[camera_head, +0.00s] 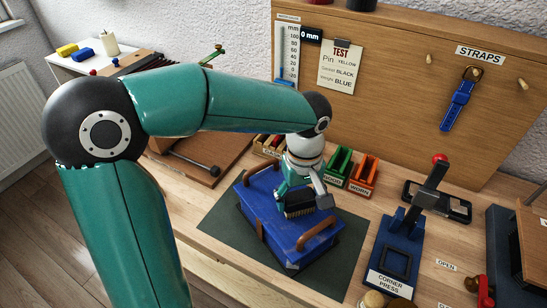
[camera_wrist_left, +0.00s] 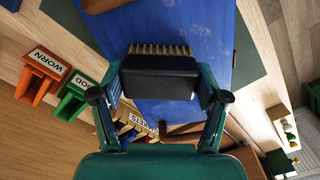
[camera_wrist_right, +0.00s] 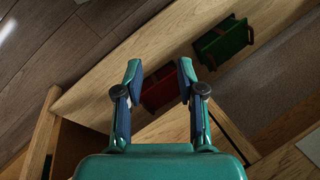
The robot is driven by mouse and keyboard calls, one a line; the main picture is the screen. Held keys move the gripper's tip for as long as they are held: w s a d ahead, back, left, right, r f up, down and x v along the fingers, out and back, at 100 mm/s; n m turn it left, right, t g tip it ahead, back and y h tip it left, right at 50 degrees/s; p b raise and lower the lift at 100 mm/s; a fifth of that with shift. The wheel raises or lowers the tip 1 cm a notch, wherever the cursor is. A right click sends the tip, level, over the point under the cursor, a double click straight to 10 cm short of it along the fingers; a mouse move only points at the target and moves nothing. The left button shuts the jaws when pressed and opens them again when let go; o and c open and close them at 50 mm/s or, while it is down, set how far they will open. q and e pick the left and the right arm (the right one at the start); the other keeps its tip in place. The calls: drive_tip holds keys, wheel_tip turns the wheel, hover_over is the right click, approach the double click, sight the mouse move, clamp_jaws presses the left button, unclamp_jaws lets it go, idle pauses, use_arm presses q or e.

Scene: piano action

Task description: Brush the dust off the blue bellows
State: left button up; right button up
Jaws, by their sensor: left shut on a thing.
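The blue bellows (camera_head: 262,207) lies flat on a dark green mat (camera_head: 215,225) on the bench, with brown straps across its top. Its blue top fills the upper middle of the left wrist view (camera_wrist_left: 185,25), with faint pale patches. My left gripper (camera_head: 303,192) is above the bellows, shut on a brush (camera_head: 299,211). In the left wrist view the brush (camera_wrist_left: 160,75) has a black block and tan bristles pointing at the blue top; whether they touch is unclear. My right gripper (camera_wrist_right: 160,75) is open and empty; it is outside the head view.
Green (camera_head: 338,164) and orange (camera_head: 363,176) bins stand behind the bellows. A blue corner press (camera_head: 395,250) stands to its right. A blue strap (camera_head: 458,105) hangs on the back board. A red object (camera_wrist_right: 160,90) and a green object (camera_wrist_right: 224,42) lie beyond my right gripper.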

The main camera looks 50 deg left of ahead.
use_arm(q)
drive_tip(key=shift+d, duration=0.55)
wheel_tip(320, 180, up, 3)
drive_tip(key=shift+d+f+p, duration=0.15)
drive_tip(key=shift+f+p, duration=0.05)
drive_tip(key=shift+p, duration=0.55)
drive_tip(key=shift+s+r+p, duration=0.15)
drive_tip(key=shift+r+p, duration=0.4)
drive_tip(key=shift+r, duration=0.1)
wheel_tip(320, 180, up, 4)
drive_tip(key=p, duration=0.3)
drive_tip(key=shift+r, duration=0.1)
